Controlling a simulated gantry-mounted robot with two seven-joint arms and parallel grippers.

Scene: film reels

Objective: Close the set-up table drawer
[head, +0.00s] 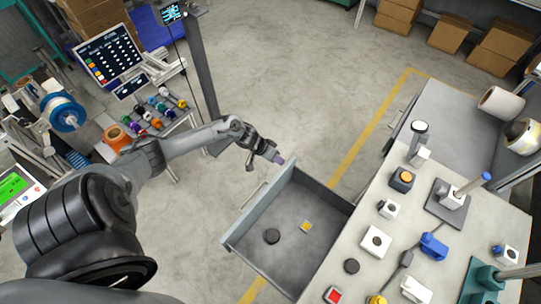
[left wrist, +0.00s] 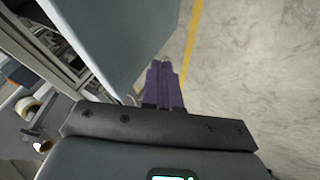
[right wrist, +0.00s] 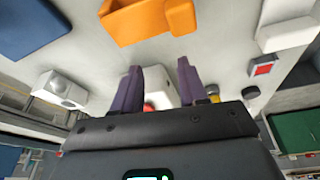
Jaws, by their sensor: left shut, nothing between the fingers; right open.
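The set-up table drawer (head: 285,222) is pulled out to the left from under the set-up table (head: 345,215). Its pale blue-grey front (head: 256,207) faces left, with a bar handle (head: 252,195) outside.
The table top carries several small devices, among them a blue one (head: 433,246) and a red-topped one (head: 334,295). The right wrist view shows an orange holder (right wrist: 135,22) close by. A rack of colored spools (head: 155,112) stands left. The floor beyond the drawer is clear.

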